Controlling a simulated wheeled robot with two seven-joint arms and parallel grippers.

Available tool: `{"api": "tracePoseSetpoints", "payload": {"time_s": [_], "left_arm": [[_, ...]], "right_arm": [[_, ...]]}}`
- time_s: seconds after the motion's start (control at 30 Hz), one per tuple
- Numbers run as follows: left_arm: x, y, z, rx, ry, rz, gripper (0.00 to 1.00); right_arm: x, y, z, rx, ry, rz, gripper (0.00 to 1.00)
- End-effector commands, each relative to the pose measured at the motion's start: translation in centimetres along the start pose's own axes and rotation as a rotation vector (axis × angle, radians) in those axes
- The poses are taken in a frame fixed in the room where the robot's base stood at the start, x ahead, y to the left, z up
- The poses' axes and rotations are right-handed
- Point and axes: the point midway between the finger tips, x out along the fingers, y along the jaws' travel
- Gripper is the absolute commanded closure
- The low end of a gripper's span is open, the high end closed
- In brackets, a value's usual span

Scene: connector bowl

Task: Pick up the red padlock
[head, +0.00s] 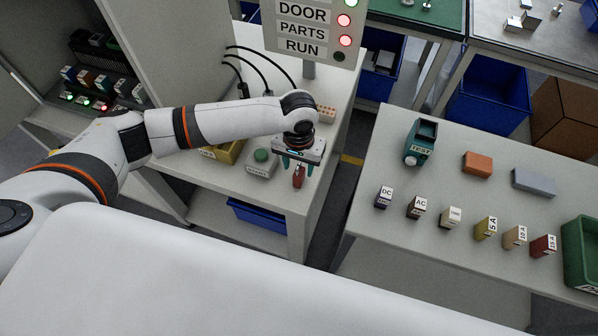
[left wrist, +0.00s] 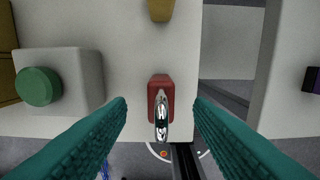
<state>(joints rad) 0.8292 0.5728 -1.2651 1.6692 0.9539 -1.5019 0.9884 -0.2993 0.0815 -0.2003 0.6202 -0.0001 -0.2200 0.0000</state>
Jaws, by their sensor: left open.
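The red padlock (head: 299,177) lies near the front right corner of the left table in the head view. In the left wrist view the red padlock (left wrist: 161,88) is in the middle, its silver shackle pointing down the picture toward the table's edge. My left gripper (head: 298,163) is open above the padlock. Its two teal fingers (left wrist: 161,108) show on either side of the padlock in the left wrist view, apart from it. My right gripper is not in view.
A box with a green button (head: 261,156) stands left of the padlock. A yellow box (head: 228,152) is farther left, and an orange block (head: 326,115) is behind. A gap separates this table from the right table (head: 385,250), which holds several small labelled blocks.

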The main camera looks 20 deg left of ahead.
Motion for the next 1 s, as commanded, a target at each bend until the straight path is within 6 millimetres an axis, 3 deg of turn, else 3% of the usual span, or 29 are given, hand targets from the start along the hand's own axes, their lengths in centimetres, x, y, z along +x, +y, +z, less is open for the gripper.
{"api": "tracePoseSetpoints", "payload": {"time_s": [0.13,0.37,0.4,0.7,1.0], "left_arm": [[1.5,-0.1,0.0,0.0,-0.001,-0.001,0.53],[1.8,-0.1,0.0,0.002,-0.002,-0.001,0.53],[1.7,-0.1,0.0,0.002,-0.002,-0.001,0.54],[1.7,-0.1,0.0,0.001,-0.002,-0.001,1.0],[1.1,-0.1,0.1,0.001,-0.004,-0.003,1.0]], "right_arm": [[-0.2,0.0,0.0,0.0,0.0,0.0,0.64],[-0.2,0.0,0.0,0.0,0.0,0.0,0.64],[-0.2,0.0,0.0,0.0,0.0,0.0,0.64],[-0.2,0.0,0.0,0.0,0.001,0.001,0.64],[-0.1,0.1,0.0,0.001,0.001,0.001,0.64]]}}
